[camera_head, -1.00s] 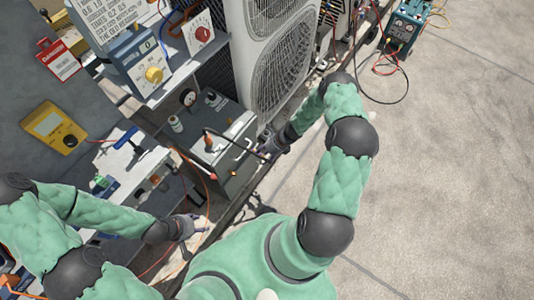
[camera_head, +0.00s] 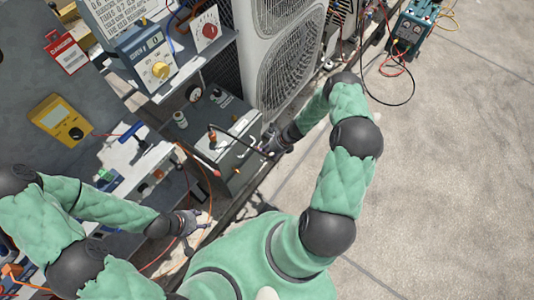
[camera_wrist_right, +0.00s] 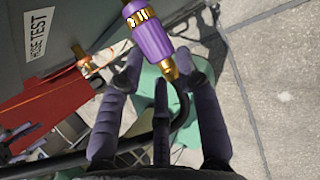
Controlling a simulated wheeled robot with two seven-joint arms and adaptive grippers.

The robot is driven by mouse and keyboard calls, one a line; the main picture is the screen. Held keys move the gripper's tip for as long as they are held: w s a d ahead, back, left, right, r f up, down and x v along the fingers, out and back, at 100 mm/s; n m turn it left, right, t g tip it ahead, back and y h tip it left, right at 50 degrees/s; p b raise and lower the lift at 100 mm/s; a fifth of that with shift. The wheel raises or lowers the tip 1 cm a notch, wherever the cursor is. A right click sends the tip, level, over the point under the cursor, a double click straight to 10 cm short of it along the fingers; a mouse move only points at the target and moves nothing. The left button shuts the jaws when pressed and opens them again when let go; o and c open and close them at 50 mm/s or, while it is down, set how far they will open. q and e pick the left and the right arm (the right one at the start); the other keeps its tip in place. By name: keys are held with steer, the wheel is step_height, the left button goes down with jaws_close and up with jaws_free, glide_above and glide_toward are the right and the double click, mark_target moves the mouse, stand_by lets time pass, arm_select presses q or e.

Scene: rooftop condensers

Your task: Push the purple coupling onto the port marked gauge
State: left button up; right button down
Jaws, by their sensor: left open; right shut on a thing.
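The purple coupling (camera_wrist_right: 152,40), with brass bands and a brass tail, is at the top of the right wrist view. Its tail leads into a black hose (camera_wrist_right: 181,112). My right gripper (camera_wrist_right: 168,80) is shut on the coupling near its tail; the exact contact is hard to see. In the head view my right gripper (camera_head: 270,143) is beside the grey box (camera_head: 238,150), and the coupling is too small to make out there. My left gripper (camera_head: 190,222) is open and empty, low and left of the box. I cannot read a gauge mark on any port.
A "HOSE TEST" label (camera_wrist_right: 40,30) is on the grey face in the wrist view, near a brass fitting (camera_wrist_right: 88,66). A condenser (camera_head: 280,50) stands behind the box. A yellow meter (camera_head: 61,119) is at left. Open concrete lies to the right.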

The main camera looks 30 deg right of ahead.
steer(key=shift+s+d, duration=0.2)
steer(key=shift+d, duration=0.2)
steer(key=shift+s+d+p, duration=0.1)
steer(key=shift+s+d, duration=0.1)
steer(key=shift+s, duration=0.45)
steer(key=shift+s+d+p, duration=0.15)
steer(key=shift+s+d, duration=0.1)
steer(key=shift+s, duration=0.45)
steer(key=shift+s+d+p, duration=0.1)
steer(key=shift+s+d, duration=0.1)
steer(key=shift+s, duration=0.45)
steer(key=c, duration=1.6)
jaws_free()
jaws_close()
